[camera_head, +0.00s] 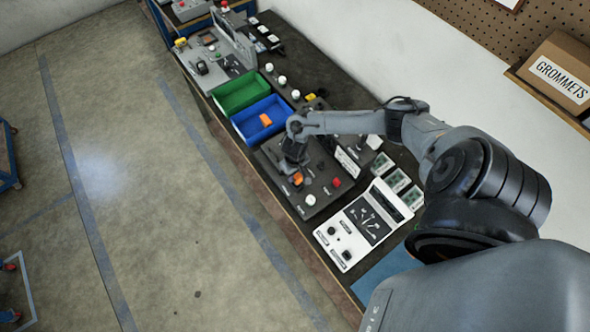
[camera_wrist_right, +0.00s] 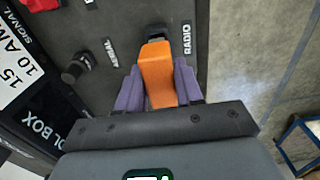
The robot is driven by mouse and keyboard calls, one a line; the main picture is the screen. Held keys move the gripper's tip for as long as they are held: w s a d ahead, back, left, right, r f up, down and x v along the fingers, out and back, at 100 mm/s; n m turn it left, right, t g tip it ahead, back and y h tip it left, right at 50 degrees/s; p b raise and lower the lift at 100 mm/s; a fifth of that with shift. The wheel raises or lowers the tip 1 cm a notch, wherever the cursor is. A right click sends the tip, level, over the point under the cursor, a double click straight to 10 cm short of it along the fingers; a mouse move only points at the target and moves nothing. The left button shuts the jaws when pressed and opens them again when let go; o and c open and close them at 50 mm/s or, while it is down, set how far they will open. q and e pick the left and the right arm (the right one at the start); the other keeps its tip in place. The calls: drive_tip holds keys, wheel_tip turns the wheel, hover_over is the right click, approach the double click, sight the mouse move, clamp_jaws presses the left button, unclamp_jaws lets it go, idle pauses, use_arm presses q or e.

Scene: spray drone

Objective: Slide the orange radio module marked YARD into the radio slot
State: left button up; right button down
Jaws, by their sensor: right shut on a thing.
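My right gripper (camera_wrist_right: 157,98) is shut on an orange radio module (camera_wrist_right: 157,72), which sits between its purple fingers in the right wrist view. The module's far end meets a dark slot (camera_wrist_right: 156,34) beside the RADIO label (camera_wrist_right: 187,40); I cannot tell how deep it is. The module's YARD marking is not visible. In the head view the right gripper (camera_head: 294,175) points down over the dark panel (camera_head: 312,196), with a bit of orange showing at its tips. My left gripper is not in view.
A blue bin (camera_head: 246,126) holding another orange piece (camera_head: 265,120) and a green bin (camera_head: 236,84) stand left of the panel. A red button (camera_head: 336,182) is on the panel. A white test unit (camera_head: 340,240) stands close to its right. A black knob (camera_wrist_right: 75,70) is near the slot.

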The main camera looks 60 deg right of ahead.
drive_tip(key=shift+p, duration=0.4)
idle(0.7)
drive_tip(key=shift+p, duration=0.4)
idle(0.3)
drive_tip(key=shift+p, duration=0.5)
drive_tip(key=shift+f, duration=0.35)
idle(0.6)
drive_tip(key=shift+f+b, duration=0.7)
drive_tip(key=shift+f, duration=0.2)
drive_tip(key=shift+f+b, duration=0.45)
drive_tip(key=shift+f, duration=0.35)
